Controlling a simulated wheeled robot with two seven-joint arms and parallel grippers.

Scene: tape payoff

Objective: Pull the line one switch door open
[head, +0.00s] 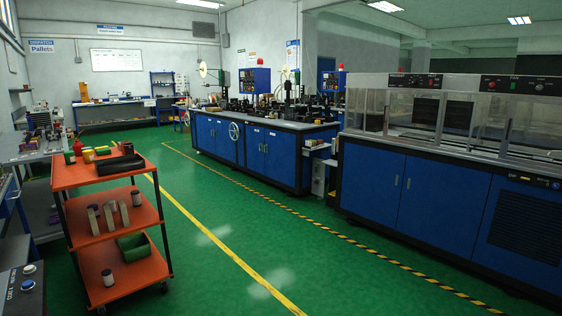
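Neither of my grippers shows in the head view. I cannot tell which door is the line one switch door, as no label for it is readable. A long machine bench (270,120) with blue cabinet doors (263,151) stands in the middle distance, and the doors look shut. Blue control boxes (255,80) with red lamps stand above that bench. At the right, a nearer machine has blue doors (421,201) that look shut, with upright handles near their meeting edges. A dark louvred panel (524,229) is beside them.
An orange trolley (103,220) with bins and jars stands near left. A dark button box (22,290) is at the lower left corner. The green floor between trolley and machines is clear, with a yellow line (220,245) and a yellow-black striped line (330,229).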

